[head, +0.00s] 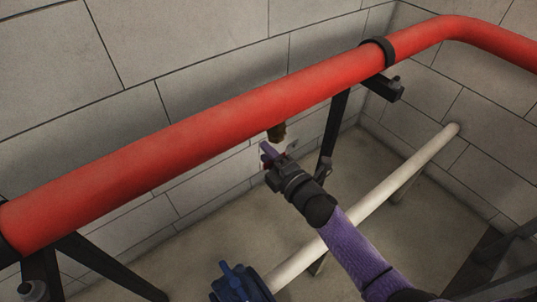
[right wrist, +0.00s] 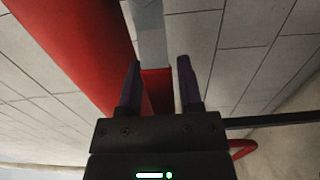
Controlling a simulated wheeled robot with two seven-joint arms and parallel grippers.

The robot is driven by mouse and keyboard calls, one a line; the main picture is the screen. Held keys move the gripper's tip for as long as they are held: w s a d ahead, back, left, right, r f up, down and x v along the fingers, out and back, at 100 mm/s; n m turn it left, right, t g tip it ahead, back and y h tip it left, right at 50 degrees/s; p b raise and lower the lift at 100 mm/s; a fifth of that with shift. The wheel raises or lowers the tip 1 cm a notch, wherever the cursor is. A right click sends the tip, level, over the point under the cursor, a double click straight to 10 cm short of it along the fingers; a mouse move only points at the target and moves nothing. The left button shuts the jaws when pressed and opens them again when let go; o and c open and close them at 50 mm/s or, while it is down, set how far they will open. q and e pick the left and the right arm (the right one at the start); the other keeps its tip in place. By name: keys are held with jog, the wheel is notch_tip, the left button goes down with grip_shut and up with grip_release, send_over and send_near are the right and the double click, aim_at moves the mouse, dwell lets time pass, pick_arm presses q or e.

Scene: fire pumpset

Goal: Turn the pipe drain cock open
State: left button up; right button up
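The red pipe (head: 200,135) runs diagonally across the head view. A small dark brass drain cock fitting (head: 277,132) hangs from its underside, partly hidden by my right gripper. My right gripper (head: 268,153) is just below the fitting. In the right wrist view its two dark fingers (right wrist: 159,80) are apart. Between them lies a red piece (right wrist: 156,88) joined to a grey metal strip (right wrist: 150,38), which looks like the cock's lever. A gap shows at the right finger; contact at the left finger is unclear. My left gripper is out of view.
A black clamp (head: 380,50) and bracket legs (head: 333,130) support the red pipe to the right of the gripper. A white pipe (head: 365,205) crosses below, with a blue valve (head: 238,283) at the bottom. A block wall (head: 215,60) stands close behind.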

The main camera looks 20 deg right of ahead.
grip_shut()
jog(key=shift+r, duration=0.1)
dwell(0.4)
dwell(0.3)
